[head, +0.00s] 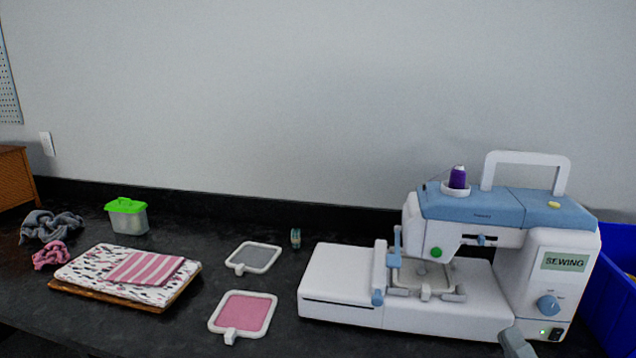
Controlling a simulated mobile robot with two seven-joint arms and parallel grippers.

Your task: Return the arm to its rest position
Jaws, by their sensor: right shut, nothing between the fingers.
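Only a small grey part of my right gripper (516,343) shows, at the bottom edge in front of the sewing machine's right end. It is shut with nothing held; the rest of the arm is out of frame. My left gripper is not in view. The white and blue sewing machine (400,312) stands on the dark worktop with a purple thread spool (458,177) on top. A hoop frame (411,272) sits under its needle area.
A blue bin (612,290) stands right of the machine. A grey hoop (253,257) and a pink hoop (243,312) lie left of it. Further left are folded fabrics (90,268) on a board, a green-lidded box (127,216) and scrunched cloths (50,225). The worktop's front left is clear.

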